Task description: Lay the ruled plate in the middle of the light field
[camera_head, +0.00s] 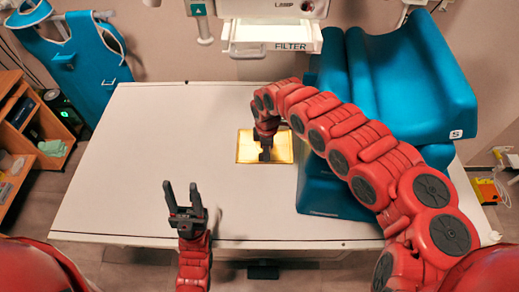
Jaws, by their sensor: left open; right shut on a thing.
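The light field shows as a bright yellow rectangle with a darker edge on the white table (150,150), below the lamp housing. The ruled plate (281,147) seems to lie over this lit patch; its edges and the field's edges are hard to tell apart, and no ruling can be made out. My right gripper (265,157) reaches down onto the patch from above and is shut on the plate, hiding part of it. My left gripper (187,203) is open and empty, fingers pointing up the picture, over the table's front left part.
The lamp housing with its FILTER tray (275,47) hangs over the table's back edge. Blue padded cushions (405,85) stand on the table's right side, beside my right arm. A blue apron (88,62) hangs at the back left. The table's left half is clear.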

